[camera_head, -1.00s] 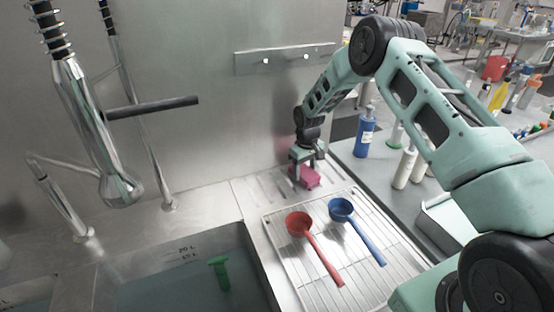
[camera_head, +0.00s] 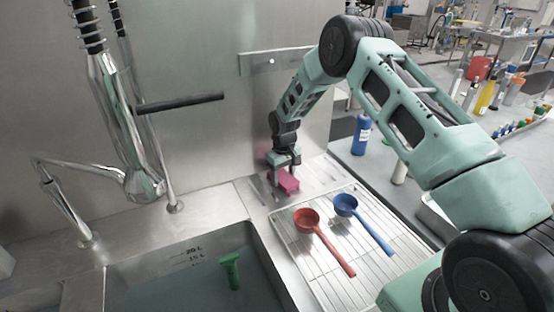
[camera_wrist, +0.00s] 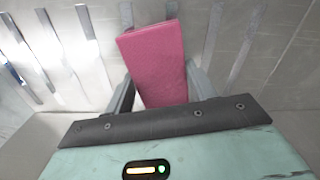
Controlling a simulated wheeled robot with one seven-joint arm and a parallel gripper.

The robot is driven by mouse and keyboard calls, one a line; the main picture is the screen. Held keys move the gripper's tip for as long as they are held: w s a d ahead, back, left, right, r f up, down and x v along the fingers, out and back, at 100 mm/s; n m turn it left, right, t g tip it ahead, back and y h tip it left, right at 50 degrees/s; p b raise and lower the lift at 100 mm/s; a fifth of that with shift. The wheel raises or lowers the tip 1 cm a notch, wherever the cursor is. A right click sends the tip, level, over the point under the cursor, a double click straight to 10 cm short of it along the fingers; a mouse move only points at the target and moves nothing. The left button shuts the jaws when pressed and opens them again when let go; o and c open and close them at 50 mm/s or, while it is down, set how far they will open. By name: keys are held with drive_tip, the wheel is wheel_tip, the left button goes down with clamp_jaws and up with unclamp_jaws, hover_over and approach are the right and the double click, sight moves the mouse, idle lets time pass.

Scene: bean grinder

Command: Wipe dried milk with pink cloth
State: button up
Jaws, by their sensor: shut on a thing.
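The pink cloth (camera_head: 287,181) is a folded block held between the fingers of my gripper (camera_head: 279,174). In the wrist view the cloth (camera_wrist: 155,62) sits between the two fingertips (camera_wrist: 157,90) and sticks out beyond them. My gripper is shut on it, low over the ribbed steel drainboard (camera_head: 256,192) behind the wire rack. I cannot tell whether the cloth touches the steel. In the wrist view several pale strips (camera_wrist: 92,75) run across the metal surface around the cloth. No dried milk can be made out clearly.
A red scoop (camera_head: 308,220) and a blue scoop (camera_head: 347,206) lie on the wire rack (camera_head: 322,262) in front of my gripper. The sink (camera_head: 180,285) with a green object (camera_head: 231,270) is at the front left. A faucet (camera_head: 128,130) hangs left. A blue bottle (camera_head: 361,134) stands right.

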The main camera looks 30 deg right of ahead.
drive_tip(key=shift+a, duration=0.45)
drive_tip(key=shift+a+r+p, duration=0.1)
drive_tip(key=shift+r+p, duration=0.2)
wheel_tip(320, 180, up, 2)
drive_tip(key=shift+r, duration=0.1)
drive_tip(key=shift+r+p, duration=1.75)
drive_tip(key=shift+r, duration=1)
drive_tip(key=shift+s+f, duration=0.1)
